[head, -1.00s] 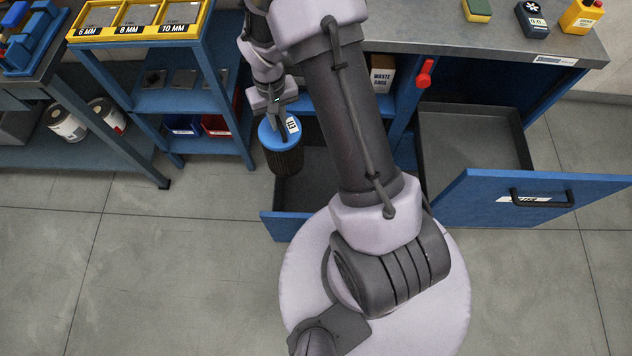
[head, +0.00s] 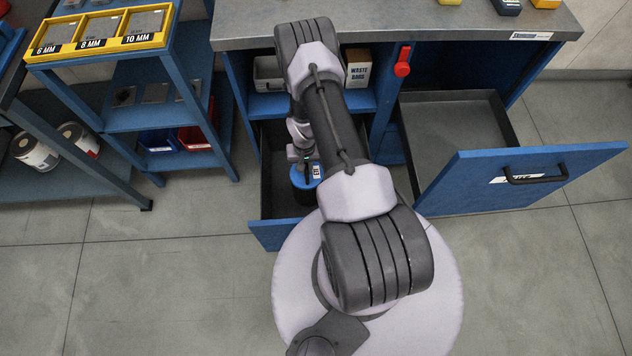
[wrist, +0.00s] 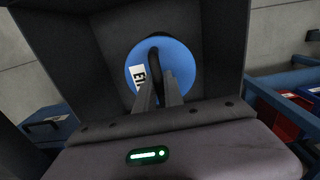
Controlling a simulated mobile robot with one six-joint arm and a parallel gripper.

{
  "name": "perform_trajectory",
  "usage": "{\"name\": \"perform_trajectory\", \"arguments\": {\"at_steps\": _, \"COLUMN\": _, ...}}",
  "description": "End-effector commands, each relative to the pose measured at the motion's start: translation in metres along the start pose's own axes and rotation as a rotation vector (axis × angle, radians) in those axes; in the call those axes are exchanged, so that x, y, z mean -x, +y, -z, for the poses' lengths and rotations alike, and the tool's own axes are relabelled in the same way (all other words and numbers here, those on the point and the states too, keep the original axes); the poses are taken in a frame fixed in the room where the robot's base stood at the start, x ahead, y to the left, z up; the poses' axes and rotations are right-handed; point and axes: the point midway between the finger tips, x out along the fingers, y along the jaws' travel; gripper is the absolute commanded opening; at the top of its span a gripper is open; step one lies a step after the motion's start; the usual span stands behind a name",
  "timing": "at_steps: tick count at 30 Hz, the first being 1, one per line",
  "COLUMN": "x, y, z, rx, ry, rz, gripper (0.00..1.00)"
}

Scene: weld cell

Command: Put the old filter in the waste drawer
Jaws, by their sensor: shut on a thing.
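The filter (head: 302,196) has a blue cap with a white label, and a black handle that shows in the wrist view. My gripper (head: 306,168) is shut on that handle, and its fingers (wrist: 160,98) reach over the cap (wrist: 180,62). The filter hangs upright inside or just above the open left drawer (head: 274,234), with dark drawer walls around it in the wrist view. I cannot tell whether it touches the drawer floor. The right drawer (head: 543,180) is also open and looks empty. Its front label is too small to read, and the left drawer's front shows no readable label.
The bench top (head: 400,25) runs above both drawers, with a red handle (head: 402,62) on the cabinet front. A box marked waste bags (head: 358,70) stands on the shelf behind. A blue rack (head: 160,110) with bins stands left. The floor in front is clear.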

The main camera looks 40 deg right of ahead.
Motion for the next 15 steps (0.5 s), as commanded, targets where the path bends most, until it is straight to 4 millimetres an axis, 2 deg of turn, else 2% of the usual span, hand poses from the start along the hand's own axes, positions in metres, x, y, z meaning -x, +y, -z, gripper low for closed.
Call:
{"name": "perform_trajectory", "arguments": {"at_steps": 7, "x": -0.028, "y": 0.008, "z": -0.004, "rx": -0.026, "ry": 0.001, "rz": 0.001, "gripper": 0.00}}
{"name": "perform_trajectory", "arguments": {"at_steps": 15, "x": -0.081, "y": 0.008, "z": -0.004, "rx": -0.025, "ry": 0.002, "rz": 0.001, "gripper": 0.00}}
